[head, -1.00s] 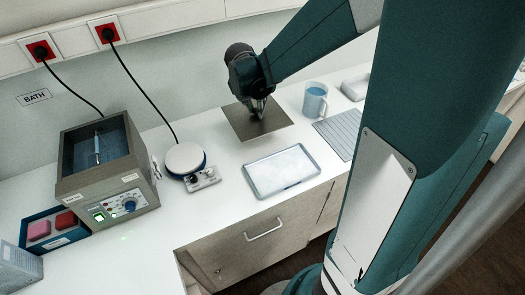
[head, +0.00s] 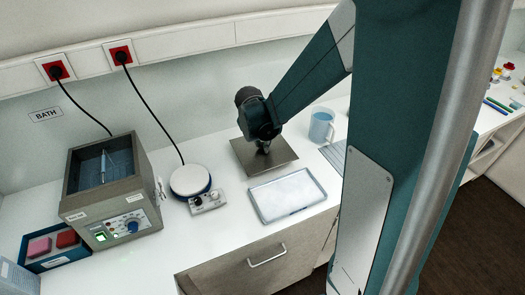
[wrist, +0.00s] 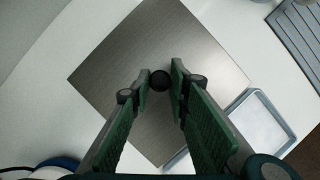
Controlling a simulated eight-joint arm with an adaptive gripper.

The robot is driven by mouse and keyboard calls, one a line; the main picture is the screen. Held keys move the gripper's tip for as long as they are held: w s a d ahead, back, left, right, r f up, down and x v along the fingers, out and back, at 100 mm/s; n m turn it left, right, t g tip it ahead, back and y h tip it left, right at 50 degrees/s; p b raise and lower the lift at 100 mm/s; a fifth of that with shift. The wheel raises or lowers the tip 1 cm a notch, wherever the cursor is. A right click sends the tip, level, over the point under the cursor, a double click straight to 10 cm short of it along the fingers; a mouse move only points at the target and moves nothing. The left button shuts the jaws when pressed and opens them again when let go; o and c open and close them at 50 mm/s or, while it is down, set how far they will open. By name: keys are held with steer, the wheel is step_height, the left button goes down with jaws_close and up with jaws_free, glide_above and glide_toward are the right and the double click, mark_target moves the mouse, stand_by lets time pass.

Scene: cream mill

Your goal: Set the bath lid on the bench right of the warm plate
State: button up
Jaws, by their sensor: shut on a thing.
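The bath lid (head: 243,148) is a flat square grey metal plate, lying level to the right of the warm plate (head: 190,180) and behind the white tray. In the wrist view the lid (wrist: 160,45) has a black knob (wrist: 160,80) at its middle. My gripper (head: 263,148) points down and is shut on that knob; in the wrist view its green-padded fingers (wrist: 158,82) stand on both sides of it. The lid is at or very near the bench top; I cannot tell whether it touches. The bath (head: 110,200) stands open at the left with a thin rod-like item inside.
A white tray (head: 257,204) lies in front of the lid. A blue mug (head: 322,126) and a grey ribbed mat (head: 334,156) are to the right. A small control box (head: 209,201) is by the warm plate. Cords hang from wall sockets. A blue holder (head: 76,255) stands far left.

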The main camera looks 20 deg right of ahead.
mark_target(262, 148)
steer(key=shift+f, duration=0.1)
steer(key=shift+f+b, duration=0.3)
steer(key=shift+f, duration=1.65)
steer(key=shift+f, duration=0.15)
steer(key=o, duration=0.8)
steer(key=shift+r, duration=0.2)
steer(key=shift+p+v, duration=0.75)
steer(key=shift+v, duration=5.2)
steer(key=shift+s, duration=0.1)
